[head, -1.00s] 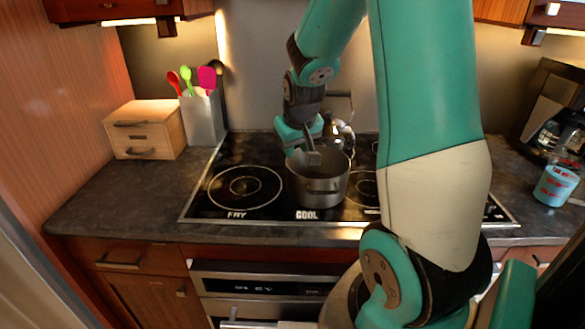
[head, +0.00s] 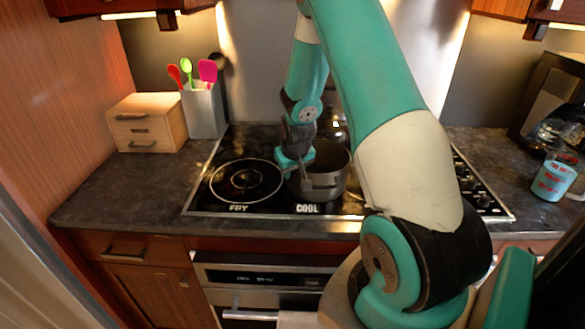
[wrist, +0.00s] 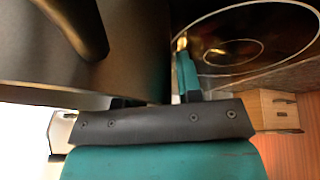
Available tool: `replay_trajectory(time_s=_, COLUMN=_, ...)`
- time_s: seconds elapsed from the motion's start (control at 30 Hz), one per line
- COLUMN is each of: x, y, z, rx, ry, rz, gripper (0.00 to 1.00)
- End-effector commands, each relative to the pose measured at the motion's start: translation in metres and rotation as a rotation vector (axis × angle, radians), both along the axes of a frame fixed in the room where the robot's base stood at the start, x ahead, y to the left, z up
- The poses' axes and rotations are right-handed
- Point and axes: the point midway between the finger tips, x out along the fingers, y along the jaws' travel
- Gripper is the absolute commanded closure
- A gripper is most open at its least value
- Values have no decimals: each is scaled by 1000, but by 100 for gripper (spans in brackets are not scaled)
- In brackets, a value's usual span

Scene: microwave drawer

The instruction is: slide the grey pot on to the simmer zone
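The grey pot (head: 337,178) stands on the black cooktop (head: 208,207), behind the COOL label. In the wrist view the pot wall (wrist: 140,45) fills the upper left, with a dark handle crossing it. My gripper (head: 305,172) is low at the pot's left side in the head view. In the wrist view one teal finger (wrist: 188,75) stands just outside the pot wall with a small gap. The other finger is mostly hidden behind the pot; the finger bases look apart. No simmer label shows; my arm covers the right part of the cooktop.
The FRY ring (head: 245,181) to the left is bare. A kettle (head: 337,130) stands behind the pot, partly hidden. A utensil holder (head: 203,110) and wooden box (head: 147,122) stand at the left. A cup (head: 553,179) stands at the far right.

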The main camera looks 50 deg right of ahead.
Motion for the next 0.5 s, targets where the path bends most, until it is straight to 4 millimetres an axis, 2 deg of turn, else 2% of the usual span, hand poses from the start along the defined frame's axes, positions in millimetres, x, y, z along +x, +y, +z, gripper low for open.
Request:
replay_trajectory(time_s=0.1, x=0, y=0, z=0, rx=0, ry=0, rz=0, gripper=67)
replay_trajectory(time_s=0.27, x=0, y=0, z=0, rx=0, ry=1, rz=0, gripper=100)
replay_trajectory(time_s=0.5, x=0, y=0, z=0, rx=0, ry=1, rz=0, gripper=100)
